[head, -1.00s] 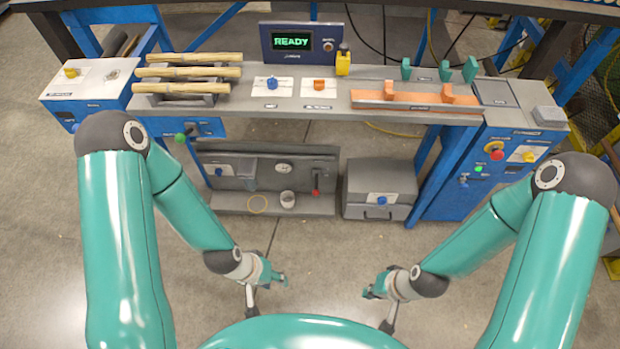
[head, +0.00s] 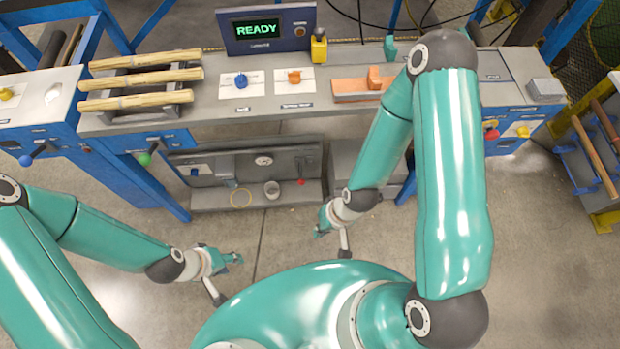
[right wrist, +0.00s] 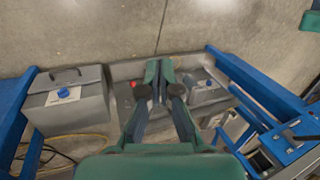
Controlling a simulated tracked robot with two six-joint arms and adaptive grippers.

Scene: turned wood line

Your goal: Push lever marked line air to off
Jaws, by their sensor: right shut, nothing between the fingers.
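No label reading line air is legible, so I cannot tell which lever bears it. A red-handled lever (head: 301,182) is on the grey panel (head: 285,158) with a gauge, low under the bench; its red end also shows in the right wrist view (right wrist: 133,84). A green-ball lever (head: 144,159) and a blue-ball lever (head: 26,160) stick out of the blue fronts at left. My left gripper (head: 234,259) hangs over the floor, apart from everything; its finger gap is unclear. My right gripper (head: 321,226) is shut and empty, in front of the lower shelf; its fingers meet in the right wrist view (right wrist: 158,72).
A grey box with a blue knob (right wrist: 63,92) stands beside the lower shelf, mostly behind my right arm in the head view. Wooden spindles (head: 145,61) rest on the bench. Floor between is clear.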

